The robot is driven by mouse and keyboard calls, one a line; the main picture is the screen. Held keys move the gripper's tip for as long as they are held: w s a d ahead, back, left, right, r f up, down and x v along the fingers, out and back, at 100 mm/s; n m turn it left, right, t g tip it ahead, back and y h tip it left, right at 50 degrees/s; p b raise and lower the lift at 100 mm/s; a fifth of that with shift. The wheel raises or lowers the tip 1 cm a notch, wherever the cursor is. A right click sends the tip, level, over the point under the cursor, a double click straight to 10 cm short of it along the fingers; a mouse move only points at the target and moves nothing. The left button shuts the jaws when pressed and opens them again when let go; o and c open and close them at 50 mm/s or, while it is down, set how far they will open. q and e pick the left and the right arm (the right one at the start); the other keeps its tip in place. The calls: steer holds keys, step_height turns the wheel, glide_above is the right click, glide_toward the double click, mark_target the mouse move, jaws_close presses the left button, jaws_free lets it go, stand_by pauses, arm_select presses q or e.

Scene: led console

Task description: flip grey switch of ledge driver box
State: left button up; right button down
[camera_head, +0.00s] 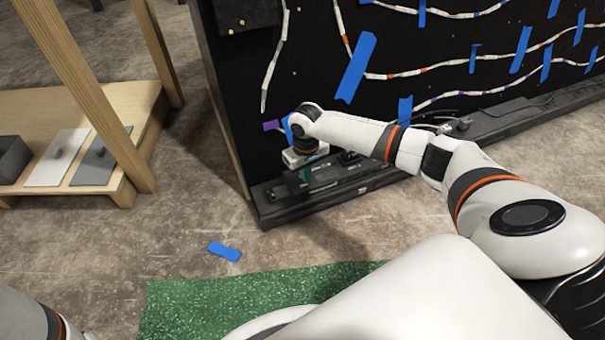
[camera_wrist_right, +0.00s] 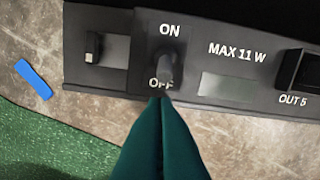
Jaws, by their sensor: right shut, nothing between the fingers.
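The black driver box (camera_head: 340,174) sits on the ledge (camera_head: 290,212) at the foot of the black panel in the head view. In the right wrist view its face (camera_wrist_right: 110,20) fills the top, with ON and OFF labels. The grey switch (camera_wrist_right: 165,68) sits between these labels, its tip over the OFF label. My right gripper (camera_head: 304,176) points down at the box's left end. Its teal fingers (camera_wrist_right: 160,101) are shut and empty, with their tips just below the OFF label at the switch. I cannot tell whether they touch it. The switch is not discernible in the head view. My left gripper is out of view.
The black panel (camera_head: 235,75) carries LED strips and blue tape. A wooden stand (camera_head: 125,105) with grey plates is at left. Blue tape (camera_head: 224,251) lies on the floor near a green mat (camera_head: 185,300). Bare floor lies between stand and ledge.

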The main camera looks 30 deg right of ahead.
steer(key=shift+f, duration=0.7)
